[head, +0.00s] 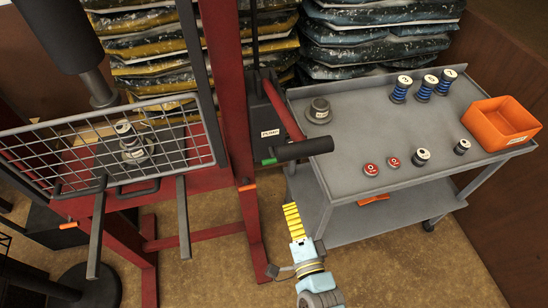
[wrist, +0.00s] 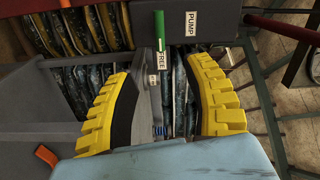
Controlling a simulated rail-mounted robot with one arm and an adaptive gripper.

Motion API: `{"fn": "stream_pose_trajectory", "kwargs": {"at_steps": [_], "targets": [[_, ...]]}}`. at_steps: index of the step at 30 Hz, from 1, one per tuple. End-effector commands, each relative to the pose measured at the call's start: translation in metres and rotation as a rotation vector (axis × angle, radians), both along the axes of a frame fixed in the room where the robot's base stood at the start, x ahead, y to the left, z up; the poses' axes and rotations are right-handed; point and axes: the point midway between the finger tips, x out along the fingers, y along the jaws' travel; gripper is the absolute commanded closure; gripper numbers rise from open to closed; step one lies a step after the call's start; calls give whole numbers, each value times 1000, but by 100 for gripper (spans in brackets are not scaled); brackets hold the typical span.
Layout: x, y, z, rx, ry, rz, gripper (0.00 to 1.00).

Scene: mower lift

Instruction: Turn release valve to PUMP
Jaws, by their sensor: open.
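The release valve is a small green lever, seen low on the dark pump unit in the head view (head: 268,162) and at the top middle of the wrist view (wrist: 159,30). In the wrist view its lower end lies by the FREE label (wrist: 158,62). The PUMP label (wrist: 192,24) is to its right; a PUMP label (head: 270,132) also shows in the head view. My gripper (head: 291,210) has yellow ridged fingers, seen spread apart and empty in the wrist view (wrist: 161,75). It is below the lever in the head view, apart from it.
A dark-gripped red pump handle (head: 303,150) sticks out above my gripper. The red press frame (head: 229,100) stands left. A grey cart (head: 370,145) with springs, small parts and an orange bin (head: 500,122) stands right. Stacked bags (head: 370,30) are behind. Floor is clear around my gripper.

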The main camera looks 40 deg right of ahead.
Motion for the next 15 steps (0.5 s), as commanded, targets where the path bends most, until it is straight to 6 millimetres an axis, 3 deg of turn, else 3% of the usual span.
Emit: {"fn": "stream_pose_trajectory", "kwargs": {"at_steps": [15], "targets": [[30,-15,-2,8,0,5,49]]}}
